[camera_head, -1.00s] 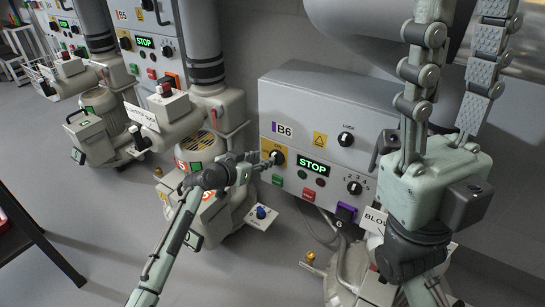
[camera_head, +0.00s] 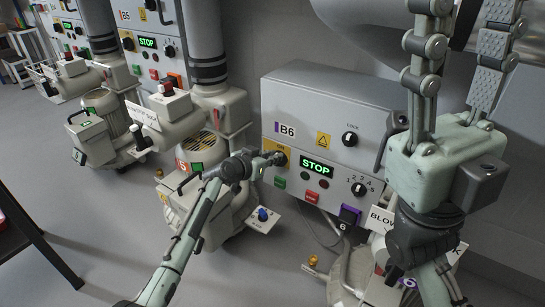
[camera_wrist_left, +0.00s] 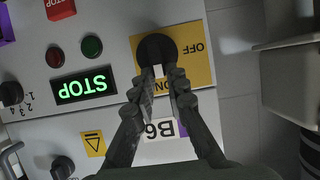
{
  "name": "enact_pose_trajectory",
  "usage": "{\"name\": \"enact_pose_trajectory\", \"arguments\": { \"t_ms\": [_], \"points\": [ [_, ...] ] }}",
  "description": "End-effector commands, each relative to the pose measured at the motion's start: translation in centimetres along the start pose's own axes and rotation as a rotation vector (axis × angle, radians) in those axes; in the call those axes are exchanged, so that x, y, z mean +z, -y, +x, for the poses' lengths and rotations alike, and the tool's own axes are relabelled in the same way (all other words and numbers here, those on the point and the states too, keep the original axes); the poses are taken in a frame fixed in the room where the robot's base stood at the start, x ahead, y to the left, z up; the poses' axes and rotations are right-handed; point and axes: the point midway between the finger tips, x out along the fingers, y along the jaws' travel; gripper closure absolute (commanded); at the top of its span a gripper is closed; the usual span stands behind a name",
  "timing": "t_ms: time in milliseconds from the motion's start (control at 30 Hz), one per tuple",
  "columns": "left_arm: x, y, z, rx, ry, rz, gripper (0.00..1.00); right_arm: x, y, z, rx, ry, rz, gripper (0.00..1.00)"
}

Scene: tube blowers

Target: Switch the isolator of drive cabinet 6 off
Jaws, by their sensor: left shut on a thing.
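Cabinet B6 (camera_head: 340,115) is a grey box in the middle of the head view. Its isolator is a black rotary knob (camera_wrist_left: 156,47) on a yellow plate (camera_wrist_left: 199,68) marked ON and OFF. The knob's handle points to the ON side in the left wrist view. My left gripper (camera_head: 275,159) is at this isolator and mostly hides it in the head view. In the left wrist view its two fingertips (camera_wrist_left: 165,76) are shut on the knob's handle. My right gripper (camera_head: 466,25) points upward near the camera, its fingers apart and empty, with tips cut off.
The green STOP display (camera_head: 317,168), push buttons and a numbered selector (camera_head: 359,189) lie right of the isolator. A LOCK switch (camera_head: 350,139) is above. Cabinet B5 (camera_head: 147,40) and blower motors stand left. A dark table (camera_head: 25,235) is at the left edge.

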Motion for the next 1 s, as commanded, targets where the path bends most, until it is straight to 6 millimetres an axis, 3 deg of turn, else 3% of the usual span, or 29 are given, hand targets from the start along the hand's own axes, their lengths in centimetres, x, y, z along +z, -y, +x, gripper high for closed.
{"name": "enact_pose_trajectory", "arguments": {
  "t_ms": [467,1000],
  "points": [
    [0.1,0.4,0.0,0.029,0.002,-0.072,1.0,0.0,0.0,0.0,0.0,-0.001,0.0,0.6],
    [0.4,1.6,0.1,0.176,0.001,-0.427,1.0,0.0,0.0,0.0,0.0,-0.001,0.0,0.6]
  ]
}}
